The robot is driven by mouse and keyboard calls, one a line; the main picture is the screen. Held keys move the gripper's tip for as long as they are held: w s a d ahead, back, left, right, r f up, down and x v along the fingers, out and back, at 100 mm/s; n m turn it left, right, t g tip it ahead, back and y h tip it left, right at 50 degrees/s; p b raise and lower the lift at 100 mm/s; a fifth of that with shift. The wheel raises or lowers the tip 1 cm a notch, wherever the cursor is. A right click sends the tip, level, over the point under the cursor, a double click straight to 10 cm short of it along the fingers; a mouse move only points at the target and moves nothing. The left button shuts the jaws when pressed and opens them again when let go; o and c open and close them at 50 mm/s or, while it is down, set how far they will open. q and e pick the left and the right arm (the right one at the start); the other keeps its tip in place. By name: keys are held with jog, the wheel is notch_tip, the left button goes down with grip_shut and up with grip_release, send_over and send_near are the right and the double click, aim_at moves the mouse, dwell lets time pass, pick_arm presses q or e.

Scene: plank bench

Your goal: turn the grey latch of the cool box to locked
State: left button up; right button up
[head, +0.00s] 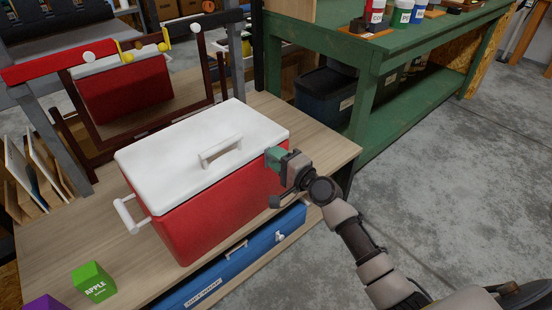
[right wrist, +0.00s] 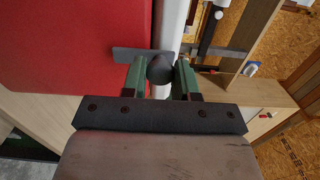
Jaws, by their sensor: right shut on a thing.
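The cool box (head: 215,205) is red with a white lid (head: 190,140) and stands upright on the plank bench, lid closed. My right gripper (head: 277,158) is at its right end, just below the lid, and hides the latch in the head view. In the right wrist view the grey latch (right wrist: 128,54) is a flat bar lying crosswise, with a dark round knob (right wrist: 160,69) in front. The green fingers of my right gripper (right wrist: 159,76) are shut on this knob, one on each side. My left gripper is not in view.
A green cube marked APPLE (head: 93,282) and a purple block (head: 45,303) lie at the bench's front left. A dark frame (head: 205,75) showing a second red box shape stands behind the cool box. A green workbench (head: 360,60) is at the back right; floor (head: 450,170) is clear.

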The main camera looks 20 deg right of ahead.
dwell(0.3)
jog(key=o, duration=0.9)
jog(key=shift+o, duration=0.2)
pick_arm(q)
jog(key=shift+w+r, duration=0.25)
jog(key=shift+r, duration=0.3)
pick_arm(e)
jog(key=v, duration=1)
jog(key=shift+s+d, duration=0.15)
jog(key=shift+s, duration=0.25)
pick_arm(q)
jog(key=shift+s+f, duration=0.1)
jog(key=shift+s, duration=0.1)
